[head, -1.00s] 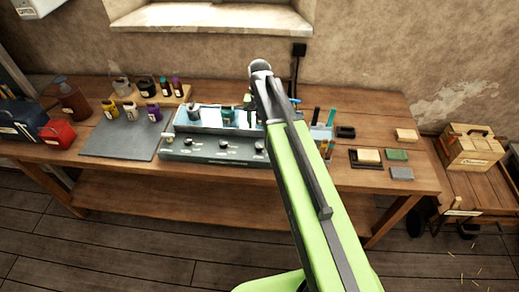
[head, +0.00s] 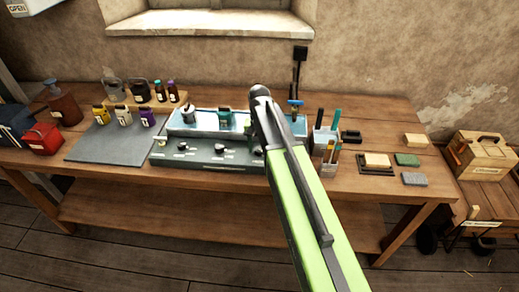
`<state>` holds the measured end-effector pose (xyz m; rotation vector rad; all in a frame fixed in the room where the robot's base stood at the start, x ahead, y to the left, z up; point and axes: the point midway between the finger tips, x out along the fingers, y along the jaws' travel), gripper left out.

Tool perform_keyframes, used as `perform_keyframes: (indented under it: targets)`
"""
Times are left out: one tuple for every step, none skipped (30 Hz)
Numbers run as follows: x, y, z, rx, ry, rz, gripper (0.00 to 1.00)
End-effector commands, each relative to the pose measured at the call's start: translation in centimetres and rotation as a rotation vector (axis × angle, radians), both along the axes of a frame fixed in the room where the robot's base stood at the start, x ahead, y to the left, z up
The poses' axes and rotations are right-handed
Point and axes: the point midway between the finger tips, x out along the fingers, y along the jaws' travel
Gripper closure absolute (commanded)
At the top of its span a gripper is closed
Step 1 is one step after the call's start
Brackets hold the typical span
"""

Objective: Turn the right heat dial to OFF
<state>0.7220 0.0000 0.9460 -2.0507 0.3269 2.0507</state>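The grey-blue press unit (head: 195,162) stands on the wooden workbench, with a row of small dark dials on its front panel. The left dial (head: 183,146) and the middle dial (head: 219,148) show clearly. The right heat dial (head: 258,150) is at the right end of the row, close beside my arm and perhaps partly covered by it. Its setting and any OFF mark are too small to read. My green arm crosses over the right part of the unit. My gripper (head: 260,92) appears over the unit's back right part; its fingers cannot be told apart.
A dark mat (head: 105,148) with small jars lies left of the unit. A grey holder (head: 325,143) with brushes stands close on the right. Blocks and pads lie farther right on the workbench (head: 375,105). A wooden box (head: 480,155) stands beyond.

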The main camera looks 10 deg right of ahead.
Motion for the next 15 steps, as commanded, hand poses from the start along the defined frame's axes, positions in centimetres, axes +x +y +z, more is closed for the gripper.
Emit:
perform_keyframes:
  targets:
    - [0.0, 0.01, 0.01, 0.0, 0.0, 0.0, 0.58]
    - [0.01, 0.02, 0.01, 0.0, 0.0, 0.0, 0.62]
    - [0.0, 0.02, 0.01, 0.0, 0.0, 0.0, 0.67]
    - [0.0, 0.02, 0.01, 0.0, 0.0, 0.0, 0.71]
    - [0.0, 0.03, 0.0, 0.0, 0.0, 0.0, 0.75]
    - [0.0, 0.03, 0.0, 0.0, 0.0, 0.0, 0.8]
    - [0.0, 0.03, 0.0, 0.0, 0.0, 0.001, 0.84]
    - [0.0, 0.03, 0.0, 0.0, 0.0, 0.001, 0.88]
    - [0.0, 0.03, 0.0, 0.0, 0.0, 0.001, 0.93]
    - [-0.01, 0.04, 0.0, 0.0, 0.0, 0.001, 0.97]
    - [-0.01, 0.04, 0.0, 0.0, 0.0, 0.001, 1.0]
    - [-0.01, 0.04, 0.0, 0.0, 0.0, 0.001, 1.0]
    - [-0.01, 0.04, 0.0, 0.0, 0.0, 0.001, 1.0]
    - [-0.01, 0.04, -0.01, 0.0, 0.0, 0.001, 1.0]
    - [-0.01, 0.04, -0.01, 0.0, 0.0, 0.003, 1.0]
